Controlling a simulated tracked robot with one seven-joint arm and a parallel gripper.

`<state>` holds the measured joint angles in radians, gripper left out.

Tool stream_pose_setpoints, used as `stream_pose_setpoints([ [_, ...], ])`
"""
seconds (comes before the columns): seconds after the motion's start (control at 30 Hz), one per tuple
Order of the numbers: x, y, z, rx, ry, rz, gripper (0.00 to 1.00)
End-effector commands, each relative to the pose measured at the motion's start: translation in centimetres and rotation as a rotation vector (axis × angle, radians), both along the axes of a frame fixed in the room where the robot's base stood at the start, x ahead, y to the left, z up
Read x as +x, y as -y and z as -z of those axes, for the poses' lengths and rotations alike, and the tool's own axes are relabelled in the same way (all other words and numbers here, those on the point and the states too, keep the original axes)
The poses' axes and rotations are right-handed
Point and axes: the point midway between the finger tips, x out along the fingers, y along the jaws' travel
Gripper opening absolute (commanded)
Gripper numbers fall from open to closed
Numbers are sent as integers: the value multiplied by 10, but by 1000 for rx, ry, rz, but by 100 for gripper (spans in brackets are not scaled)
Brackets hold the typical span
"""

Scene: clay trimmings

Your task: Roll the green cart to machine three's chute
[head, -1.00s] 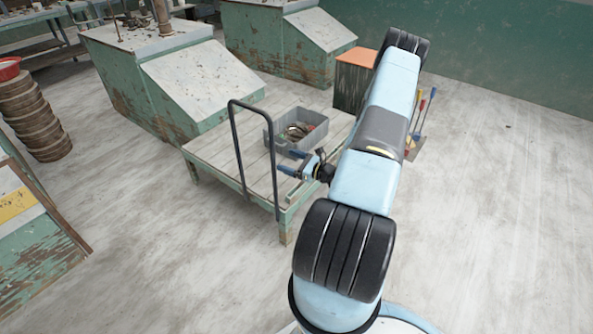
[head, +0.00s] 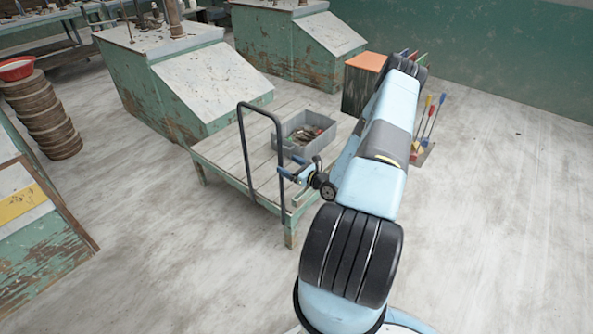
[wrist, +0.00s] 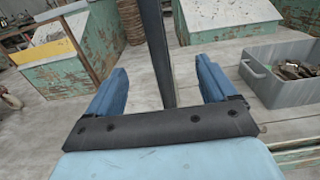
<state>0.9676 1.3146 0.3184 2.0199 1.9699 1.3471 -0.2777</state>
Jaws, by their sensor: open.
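The green cart (head: 228,157) stands on the floor in the middle of the head view, a low plank-topped platform with green edges and legs. Its dark tubular push handle (head: 243,140) rises from the near side. My gripper (head: 289,173) is open beside the handle's right upright. In the wrist view, the handle's upright (wrist: 157,50) stands between the two blue fingers of my gripper (wrist: 160,90), with gaps on both sides. A grey bin (head: 292,132) of scraps sits on the platform and also shows in the wrist view (wrist: 285,75). Which machine is number three cannot be told.
Two green machines with sloping pale fronts stand behind the cart, one close (head: 205,90) and one farther (head: 318,40). An orange-topped box (head: 363,85) and brushes (head: 430,120) are at the right. Stacked round items (head: 45,118) stand left. Floor at right is clear.

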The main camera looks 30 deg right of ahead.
Motion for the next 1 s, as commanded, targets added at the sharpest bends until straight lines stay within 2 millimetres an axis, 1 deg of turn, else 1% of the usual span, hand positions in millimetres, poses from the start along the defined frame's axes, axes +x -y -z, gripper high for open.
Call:
stream_pose_setpoints([
  [0.03, 6, -3, 0, -1, 1, -2, 85],
  [0.2, 25, -9, 0, 0, 2, -1, 85],
  [0.43, 43, -15, 0, -1, 1, 0, 85],
  [0.6, 48, -17, 0, -1, 1, 0, 85],
  [0.87, 49, -18, 0, -1, 1, -1, 85],
  [1.0, 49, -18, 0, -1, 1, -1, 74],
])
